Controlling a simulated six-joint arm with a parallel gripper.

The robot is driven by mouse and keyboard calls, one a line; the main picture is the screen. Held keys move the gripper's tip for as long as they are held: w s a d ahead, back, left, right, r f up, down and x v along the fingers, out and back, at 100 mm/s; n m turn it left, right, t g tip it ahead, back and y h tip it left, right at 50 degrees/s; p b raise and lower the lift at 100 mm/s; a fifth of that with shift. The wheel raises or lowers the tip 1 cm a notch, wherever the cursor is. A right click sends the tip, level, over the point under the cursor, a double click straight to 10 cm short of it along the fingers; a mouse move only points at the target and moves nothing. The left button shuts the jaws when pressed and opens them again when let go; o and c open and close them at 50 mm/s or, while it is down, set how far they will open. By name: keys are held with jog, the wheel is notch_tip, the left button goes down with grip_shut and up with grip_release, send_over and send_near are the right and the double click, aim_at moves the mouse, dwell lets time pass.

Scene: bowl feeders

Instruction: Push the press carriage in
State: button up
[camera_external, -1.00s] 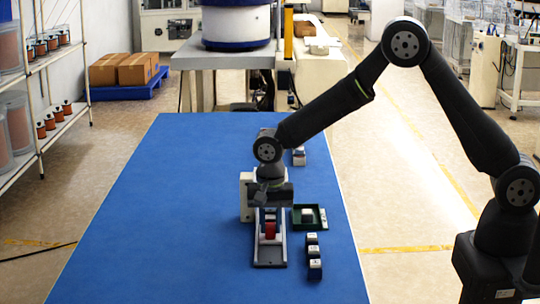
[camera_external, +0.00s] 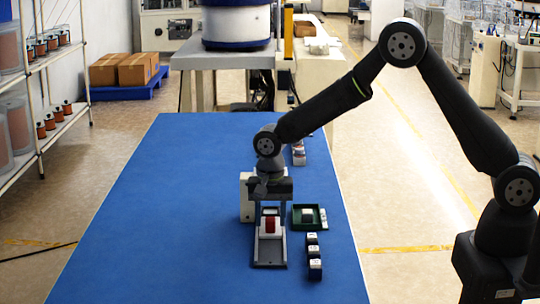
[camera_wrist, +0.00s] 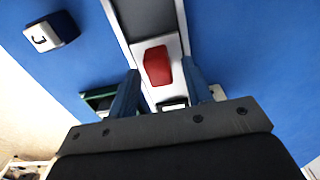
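The press carriage (camera_external: 270,240) is a light slide with a red block (camera_external: 270,225) on top, sitting on a grey rail (camera_external: 270,262) that runs toward the front. The beige press body (camera_external: 246,197) stands behind it, partly hidden by my arm. In the wrist view the red block (camera_wrist: 157,66) sits on the white carriage (camera_wrist: 150,45), with a dark-topped piece (camera_wrist: 173,105) just below it in the picture. My gripper (camera_wrist: 159,66) is open, its two blue fingers apart on either side of the carriage. The fingers look clear of the red block; exact height is hard to tell.
A green tray (camera_external: 296,223) holding a pale-topped block (camera_external: 308,215) is right of the press. Several dark, white-topped blocks (camera_external: 313,250) stand in a row in front of it. More small pieces (camera_external: 299,154) lie farther back. The left side of the blue table (camera_external: 170,220) is clear.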

notch_tip(320, 180, up, 17)
jog(key=shift+r, duration=0.2)
dwell(0.4)
jog(key=shift+f, duration=0.1)
notch_tip(320, 180, down, 17)
jog(key=shift+s+f, duration=0.1)
jog(key=shift+f, duration=0.1)
jog(key=shift+s, duration=0.1)
dwell(0.5)
jog(key=shift+r, duration=0.15)
